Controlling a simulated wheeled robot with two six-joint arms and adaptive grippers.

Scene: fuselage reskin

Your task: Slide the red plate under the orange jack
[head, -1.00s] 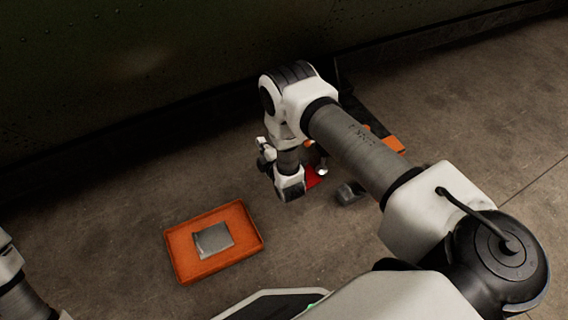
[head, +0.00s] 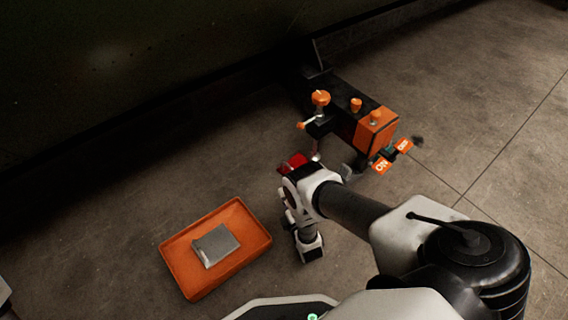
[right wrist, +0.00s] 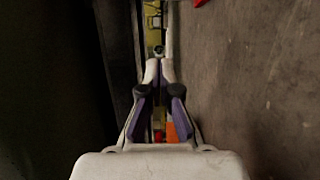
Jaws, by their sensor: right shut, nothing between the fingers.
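The orange jack (head: 376,128) is a black and orange unit with orange knobs, on the floor near the dark wall in the head view. The red plate (head: 293,163) lies on the floor to the left of its near end, apart from the orange block. My wrist hides part of the plate's near side. My right gripper (head: 311,252) is shut and empty, nearer to me than the plate. In the right wrist view its fingertips (right wrist: 160,66) meet, with a small red patch at the top edge. My left gripper is out of view.
An orange tray (head: 178,267) with a grey block (head: 215,246) stands on the floor at the left. Orange ON/OFF tags (head: 392,155) stick out at the jack's right. The dark wall (head: 130,80) runs along the back. The floor at the right is clear.

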